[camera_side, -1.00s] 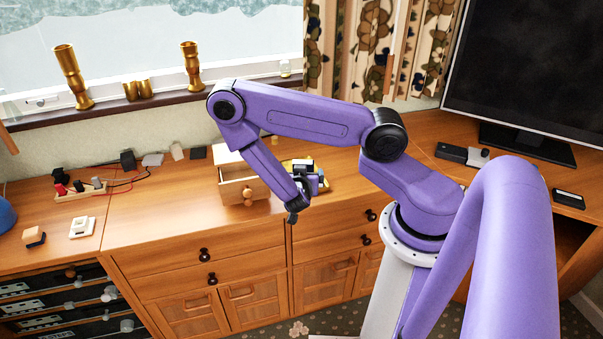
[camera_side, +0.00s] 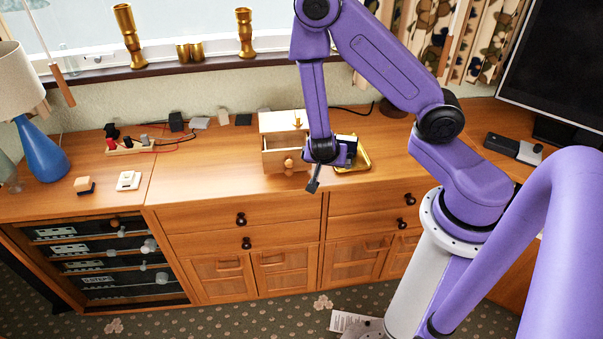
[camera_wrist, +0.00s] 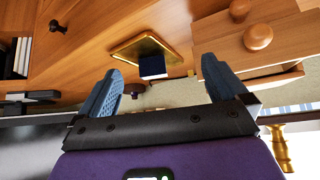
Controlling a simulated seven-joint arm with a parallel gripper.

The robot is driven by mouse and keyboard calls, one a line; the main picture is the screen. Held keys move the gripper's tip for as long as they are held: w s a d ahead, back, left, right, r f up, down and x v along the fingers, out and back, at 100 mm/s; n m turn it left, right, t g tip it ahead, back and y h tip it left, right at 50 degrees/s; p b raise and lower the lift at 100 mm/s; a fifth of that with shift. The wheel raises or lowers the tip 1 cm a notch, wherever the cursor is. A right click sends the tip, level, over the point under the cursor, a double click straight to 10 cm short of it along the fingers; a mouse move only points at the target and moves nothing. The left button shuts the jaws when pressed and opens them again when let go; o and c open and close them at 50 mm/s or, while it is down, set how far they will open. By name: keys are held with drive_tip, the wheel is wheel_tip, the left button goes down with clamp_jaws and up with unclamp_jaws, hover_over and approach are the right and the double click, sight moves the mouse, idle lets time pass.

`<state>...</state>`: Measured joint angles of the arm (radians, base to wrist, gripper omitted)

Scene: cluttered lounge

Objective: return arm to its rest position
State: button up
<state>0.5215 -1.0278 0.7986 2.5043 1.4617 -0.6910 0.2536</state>
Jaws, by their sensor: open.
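My gripper (camera_side: 313,187) hangs at the front of the sideboard in the side view, beside and in front of a small wooden drawer box (camera_side: 283,122). In the wrist view my gripper (camera_wrist: 161,66) has its two blue-grey fingers spread wide, with nothing held between them. My purple forearm stands nearly upright, with the elbow raised in front of the window. The wooden box also shows at the upper right of the wrist view (camera_wrist: 222,35); its drawer looks pulled out.
A gold-rimmed tray (camera_wrist: 125,52) with a dark blue block (camera_wrist: 152,66) lies near the gripper. A power strip (camera_side: 130,149), a blue lamp (camera_side: 42,150) and a white switch (camera_side: 128,180) stand left. Brass vases (camera_side: 127,35) line the sill; a monitor (camera_side: 560,60) stands right.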

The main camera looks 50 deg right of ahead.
drive_tip(key=w+a+r+n+t+y, duration=0.1)
drive_tip(key=a+r+n+y, duration=0.15)
drive_tip(key=a, duration=0.35)
drive_tip(key=a+r+n+y, duration=0.1)
drive_tip(key=a+n+y, duration=0.1)
drive_tip(key=a+y, duration=0.3)
drive_tip(key=s+a+r+n+g+y, duration=0.1)
drive_tip(key=s+a+r+n+y, duration=0.15)
drive_tip(key=a+n, duration=0.2)
drive_tip(key=s+a+r+n+g+y, duration=0.1)
drive_tip(key=s+a+r+n, duration=0.25)
drive_tip(key=a, duration=0.25)
drive_tip(key=s+d+r+n+g+h, duration=0.1)
drive_tip(key=s+d+r+n, duration=0.3)
drive_tip(key=s+n, duration=0.2)
drive_tip(key=s+d+r+n+g+h, duration=0.1)
drive_tip(key=s+d+r+n+h, duration=0.1)
drive_tip(key=s+d+r+n, duration=0.2)
drive_tip(key=s+r+n, duration=0.1)
drive_tip(key=s+n, duration=0.2)
drive_tip(key=shift+s+r, duration=0.25)
drive_tip(key=shift+s, duration=0.1)
